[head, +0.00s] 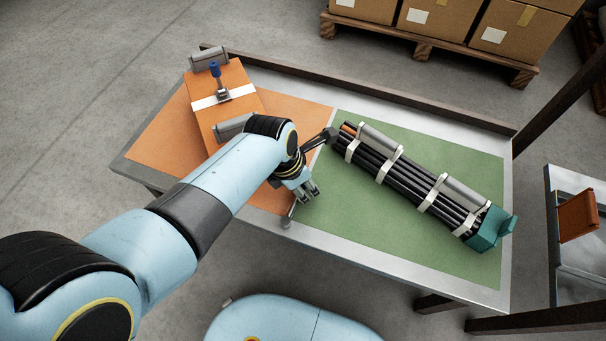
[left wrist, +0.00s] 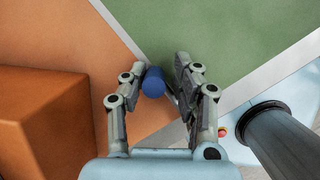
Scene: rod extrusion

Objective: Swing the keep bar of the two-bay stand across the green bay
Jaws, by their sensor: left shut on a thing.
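The two-bay stand has an orange bay (head: 160,141) on the left and a green bay (head: 370,235) on the right, split by a pale strip. My left gripper (head: 309,192) is low over the strip near the front edge. In the left wrist view its fingers (left wrist: 163,80) are shut on a blue knob (left wrist: 153,82), which I take for the keep bar's handle. A grey metal piece (head: 288,216) shows at the front edge below the gripper. The rest of the bar is hidden by my arm and fingers. My right gripper is not in view.
A bundle of dark rods (head: 408,178) with pale clips and a teal end piece (head: 486,230) lies across the green bay. An orange block (head: 240,78) with a white band stands in the orange bay. A raised dark ledge (head: 400,98) runs along the back.

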